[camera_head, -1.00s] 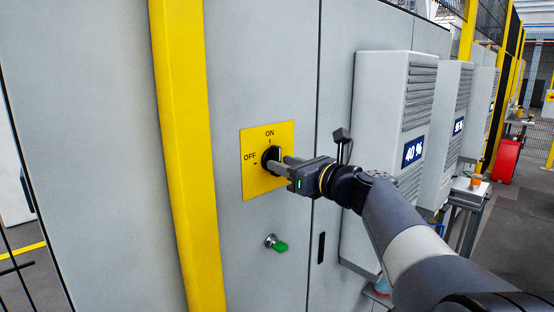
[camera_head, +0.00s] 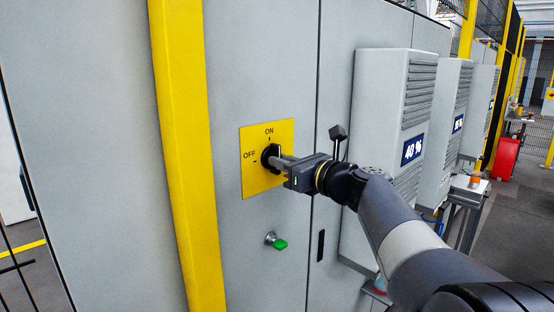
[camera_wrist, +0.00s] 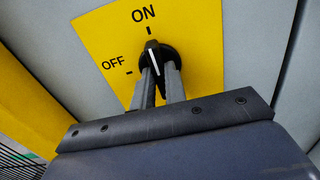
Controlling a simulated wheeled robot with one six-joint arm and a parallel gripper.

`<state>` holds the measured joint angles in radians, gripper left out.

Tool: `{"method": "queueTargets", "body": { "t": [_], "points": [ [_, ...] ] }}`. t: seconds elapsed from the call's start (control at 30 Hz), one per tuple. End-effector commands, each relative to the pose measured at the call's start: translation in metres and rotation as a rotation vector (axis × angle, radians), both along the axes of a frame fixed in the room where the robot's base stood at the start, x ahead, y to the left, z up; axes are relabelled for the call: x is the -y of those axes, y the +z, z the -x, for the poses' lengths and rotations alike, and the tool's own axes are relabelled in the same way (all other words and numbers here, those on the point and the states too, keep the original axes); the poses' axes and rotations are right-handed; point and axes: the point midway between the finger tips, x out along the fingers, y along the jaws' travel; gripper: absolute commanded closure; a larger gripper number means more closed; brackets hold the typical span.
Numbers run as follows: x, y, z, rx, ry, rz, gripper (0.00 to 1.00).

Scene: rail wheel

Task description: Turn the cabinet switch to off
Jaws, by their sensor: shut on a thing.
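The cabinet switch is a black rotary knob (camera_head: 271,156) on a yellow plate (camera_head: 257,182) marked ON at the top and OFF at the left. In the wrist view, the knob's white line (camera_wrist: 154,60) points up toward the ON mark. My gripper (camera_head: 284,162) reaches the knob from the right. In the wrist view, the two grey fingers of my gripper (camera_wrist: 160,80) are shut on the knob's raised handle, one on each side. The fingers hide the lower part of the knob.
A yellow post (camera_head: 186,160) stands left of the plate. Grey vented units (camera_head: 378,130) jut out on the right, behind my arm. The door left of the post is bare.

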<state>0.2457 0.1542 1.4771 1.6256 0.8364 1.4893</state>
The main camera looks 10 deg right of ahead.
Motion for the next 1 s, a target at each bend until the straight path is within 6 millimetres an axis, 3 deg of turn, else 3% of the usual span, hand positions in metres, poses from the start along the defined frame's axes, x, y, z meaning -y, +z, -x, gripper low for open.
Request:
{"method": "queueTargets", "body": {
  "t": [1.0],
  "points": [
    [0.0001,-0.0001,0.0001,0.224,0.000,0.335,1.00]
  ]
}}
